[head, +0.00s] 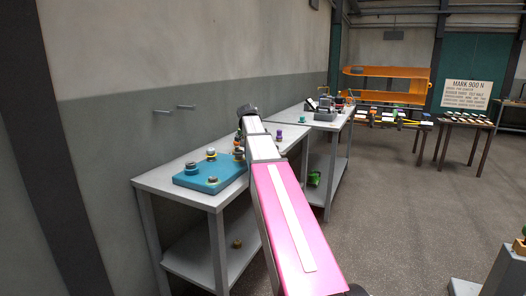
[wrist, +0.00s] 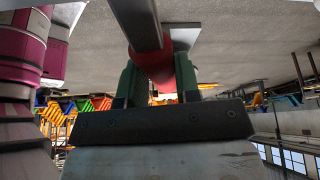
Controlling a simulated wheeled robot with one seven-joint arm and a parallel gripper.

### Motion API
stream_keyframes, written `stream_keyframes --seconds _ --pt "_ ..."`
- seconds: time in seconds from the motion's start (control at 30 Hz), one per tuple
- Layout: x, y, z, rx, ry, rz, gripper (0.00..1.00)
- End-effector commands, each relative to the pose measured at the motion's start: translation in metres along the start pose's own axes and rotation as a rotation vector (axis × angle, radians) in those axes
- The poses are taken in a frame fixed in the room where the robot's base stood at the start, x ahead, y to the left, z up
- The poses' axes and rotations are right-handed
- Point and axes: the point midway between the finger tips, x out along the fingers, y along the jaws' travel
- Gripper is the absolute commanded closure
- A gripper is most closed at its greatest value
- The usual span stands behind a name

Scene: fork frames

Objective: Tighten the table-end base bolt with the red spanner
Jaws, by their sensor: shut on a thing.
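A teal base plate (head: 207,187) lies on the near end of the grey workbench, with several bolts on it. One bolt (head: 214,181) stands near the plate's front edge; I cannot tell from here which is the table-end bolt or how tight it is. In the wrist view my gripper (wrist: 157,80) is shut, its green fingers on either side of the red spanner (wrist: 153,58). A dark grey shaft runs from the red part out of the top of the picture. The spanner's working end cannot be made out. In the head view my arm hides the gripper and spanner.
The grey workbench (head: 150,182) runs along the wall, with small coloured parts farther back. A second bench with tools (head: 325,106) stands beyond it. An orange rack (head: 385,85) and a dark table are farther off. Open floor lies to the right.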

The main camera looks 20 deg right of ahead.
Motion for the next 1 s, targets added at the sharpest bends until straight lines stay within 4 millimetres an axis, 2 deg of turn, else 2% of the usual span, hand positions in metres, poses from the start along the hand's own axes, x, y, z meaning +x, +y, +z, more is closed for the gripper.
stream_keyframes --seconds 1.0 --pt "0.013 0.000 0.006 0.000 0.000 0.000 1.00"
